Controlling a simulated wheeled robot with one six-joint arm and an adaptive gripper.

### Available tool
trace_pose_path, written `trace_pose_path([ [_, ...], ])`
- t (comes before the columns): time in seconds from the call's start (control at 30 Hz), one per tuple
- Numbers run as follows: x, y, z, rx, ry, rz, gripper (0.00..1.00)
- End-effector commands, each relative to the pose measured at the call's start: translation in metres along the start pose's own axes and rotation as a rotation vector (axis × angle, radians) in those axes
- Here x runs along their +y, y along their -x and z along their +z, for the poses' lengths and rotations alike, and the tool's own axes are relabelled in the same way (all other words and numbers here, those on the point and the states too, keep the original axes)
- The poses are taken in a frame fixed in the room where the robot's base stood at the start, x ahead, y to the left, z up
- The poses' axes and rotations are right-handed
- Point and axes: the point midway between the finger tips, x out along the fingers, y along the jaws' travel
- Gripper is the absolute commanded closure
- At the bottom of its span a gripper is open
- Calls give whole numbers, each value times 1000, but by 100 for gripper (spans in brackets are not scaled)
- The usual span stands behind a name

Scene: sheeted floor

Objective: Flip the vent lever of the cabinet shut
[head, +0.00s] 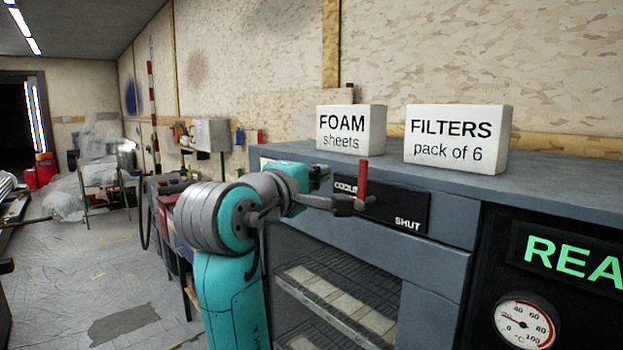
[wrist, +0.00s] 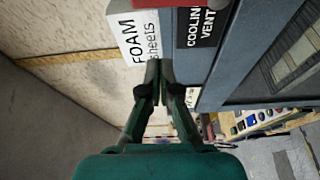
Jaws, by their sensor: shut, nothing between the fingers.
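The cabinet (head: 446,220) is grey-blue with a black label plate (head: 408,205) on its upper front, marked "SHUT" at the lower right. The red vent lever (head: 363,180) stands upright near the plate's left part. My gripper (head: 362,203) is shut and empty, its tip at the lever's lower end in the head view; I cannot tell if they touch. In the wrist view the closed fingers (wrist: 157,72) point toward a red piece (wrist: 185,3) at the top edge, with a gap in the picture. The "COOLING VENT" lettering (wrist: 202,25) shows beside it. The lever's pivot is hidden.
A "FOAM sheets" box (head: 350,130) and a "FILTERS" box (head: 458,139) stand on the cabinet top. Below is a window with racks (head: 340,300). A gauge (head: 524,323) and a green lit display (head: 570,258) are at right. Floor (head: 140,290) at left is mostly clear.

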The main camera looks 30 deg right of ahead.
Motion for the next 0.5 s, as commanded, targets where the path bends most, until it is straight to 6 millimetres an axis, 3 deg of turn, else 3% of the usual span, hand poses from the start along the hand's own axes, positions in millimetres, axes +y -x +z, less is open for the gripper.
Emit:
trace_pose_path([
  [0.3, 0, -53, 2, -1, 1, 0, 100],
  [0.5, 0, -41, 26, 1, -2, 1, 100],
])
